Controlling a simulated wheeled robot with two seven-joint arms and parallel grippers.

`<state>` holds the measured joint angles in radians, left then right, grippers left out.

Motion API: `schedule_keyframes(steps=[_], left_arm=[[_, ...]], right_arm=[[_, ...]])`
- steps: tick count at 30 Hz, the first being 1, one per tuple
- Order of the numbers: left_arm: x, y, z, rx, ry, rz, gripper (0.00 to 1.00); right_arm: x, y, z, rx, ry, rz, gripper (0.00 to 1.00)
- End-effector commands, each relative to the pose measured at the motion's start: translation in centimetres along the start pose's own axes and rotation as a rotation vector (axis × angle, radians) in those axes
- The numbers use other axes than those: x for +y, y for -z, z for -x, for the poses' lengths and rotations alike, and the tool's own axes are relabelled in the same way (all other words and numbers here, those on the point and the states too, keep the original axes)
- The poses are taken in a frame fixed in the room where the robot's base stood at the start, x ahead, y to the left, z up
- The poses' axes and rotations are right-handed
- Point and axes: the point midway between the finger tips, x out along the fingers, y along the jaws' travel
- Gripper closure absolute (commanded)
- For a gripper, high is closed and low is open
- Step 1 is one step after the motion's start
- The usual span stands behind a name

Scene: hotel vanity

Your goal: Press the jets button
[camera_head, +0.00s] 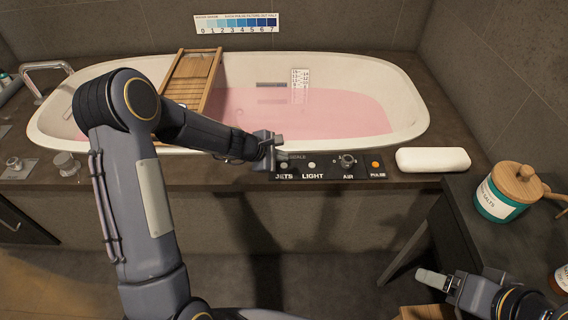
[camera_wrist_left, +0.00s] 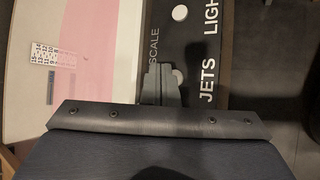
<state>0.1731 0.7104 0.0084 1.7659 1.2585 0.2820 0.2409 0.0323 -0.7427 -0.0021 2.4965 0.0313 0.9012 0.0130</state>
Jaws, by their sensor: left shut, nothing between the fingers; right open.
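The control panel (camera_head: 328,168) is a dark strip on the tub's front ledge, with JETS, LIGHT, AIR and PULSE labels. The pale round jets button (camera_head: 284,166) is at its left end, above the JETS label. In the left wrist view the jets button (camera_wrist_left: 179,77) is partly covered by my fingertips. My left gripper (camera_head: 277,142) is shut and empty, over the panel's left end; its fingers (camera_wrist_left: 160,72) point at the panel beside the button. I cannot tell whether they touch it. My right gripper (camera_head: 432,279) is open and empty at the lower right, away from the panel.
The light button (camera_head: 311,165), a metal air knob (camera_head: 347,160) and an orange pulse button (camera_head: 376,164) lie to the right. A white pillow-like block (camera_head: 433,159) is beyond them. The bathtub (camera_head: 413,112) holds pink water and a wooden caddy (camera_head: 213,87). A salts jar (camera_head: 507,194) stands right.

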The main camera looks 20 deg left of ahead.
Motion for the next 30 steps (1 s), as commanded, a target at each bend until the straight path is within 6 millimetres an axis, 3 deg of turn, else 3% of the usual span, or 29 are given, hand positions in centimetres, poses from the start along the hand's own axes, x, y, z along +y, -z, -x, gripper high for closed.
schedule_keyframes(steps=[12, 30], left_arm=[[2.2, -2.2, 3.0, 0.000, 0.000, 0.000, 1.00], [2.2, -2.2, 3.0, 0.000, 0.000, 0.000, 1.00]], right_arm=[[-1.5, 1.6, 3.2, 0.000, 0.000, 0.000, 0.27], [-1.4, 1.6, 3.1, 0.000, 0.000, 0.000, 0.27]])
